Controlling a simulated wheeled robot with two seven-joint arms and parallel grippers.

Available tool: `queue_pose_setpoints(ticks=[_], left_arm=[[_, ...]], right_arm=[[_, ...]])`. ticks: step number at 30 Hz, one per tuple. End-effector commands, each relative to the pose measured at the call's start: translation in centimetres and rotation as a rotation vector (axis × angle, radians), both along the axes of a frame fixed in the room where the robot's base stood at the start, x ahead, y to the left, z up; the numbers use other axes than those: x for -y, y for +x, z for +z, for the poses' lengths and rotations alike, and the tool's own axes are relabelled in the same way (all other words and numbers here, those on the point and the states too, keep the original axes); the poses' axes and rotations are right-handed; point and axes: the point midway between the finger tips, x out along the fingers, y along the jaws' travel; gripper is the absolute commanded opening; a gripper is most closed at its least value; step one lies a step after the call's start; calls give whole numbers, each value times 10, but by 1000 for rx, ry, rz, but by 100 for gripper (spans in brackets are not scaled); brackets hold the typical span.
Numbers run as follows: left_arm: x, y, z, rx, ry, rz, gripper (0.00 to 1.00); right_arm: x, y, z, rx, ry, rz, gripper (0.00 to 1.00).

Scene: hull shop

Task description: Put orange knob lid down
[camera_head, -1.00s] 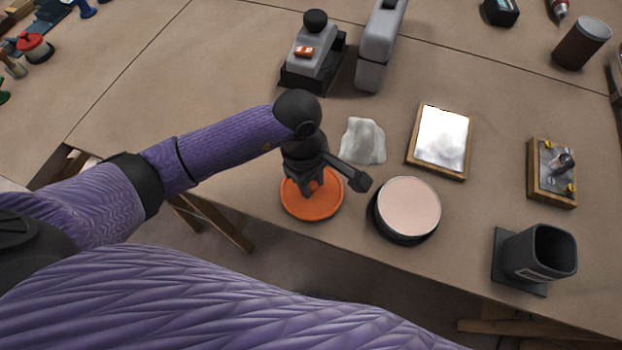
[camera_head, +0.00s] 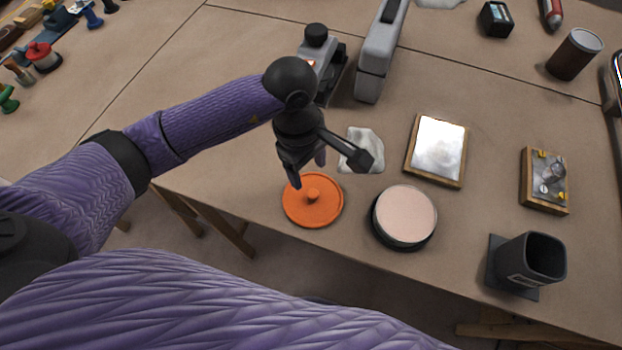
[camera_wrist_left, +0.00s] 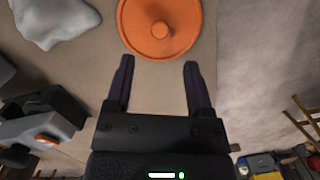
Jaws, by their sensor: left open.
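The orange knob lid (camera_head: 327,211) lies flat on the table near its front edge, knob up. It also shows at the top of the left wrist view (camera_wrist_left: 183,38). My left gripper (camera_head: 308,172) is above and just behind the lid, apart from it. Its two fingers are spread and empty in the left wrist view (camera_wrist_left: 158,75). A round dark container with a pale pink top (camera_head: 405,213) stands to the right of the lid. My right gripper is not in view.
A crumpled grey-white cloth (camera_head: 366,160) lies behind the lid. A framed bright plate (camera_head: 437,147), a small board with metal fittings (camera_head: 545,183) and a dark square cup (camera_head: 534,257) stand to the right. Grey tools (camera_head: 377,60) stand at the back.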

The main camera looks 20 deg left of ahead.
Motion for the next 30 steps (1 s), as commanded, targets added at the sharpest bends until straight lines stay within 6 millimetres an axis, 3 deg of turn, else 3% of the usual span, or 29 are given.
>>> queue_pose_setpoints(ticks=[1,6,22,23,26,28,30], left_arm=[[-2,2,16,5,2,0,68],[-6,3,43,2,0,0,68],[-2,2,47,-4,-21,3,68],[5,-1,46,-10,-58,5,68],[61,-19,53,-68,-374,65,68],[119,-38,86,-192,-774,206,68],[154,-41,147,-403,-1236,470,68]], right_arm=[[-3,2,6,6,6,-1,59],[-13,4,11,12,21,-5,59],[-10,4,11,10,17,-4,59],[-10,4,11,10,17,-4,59],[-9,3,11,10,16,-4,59],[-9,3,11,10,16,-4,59],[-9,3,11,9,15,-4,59]])
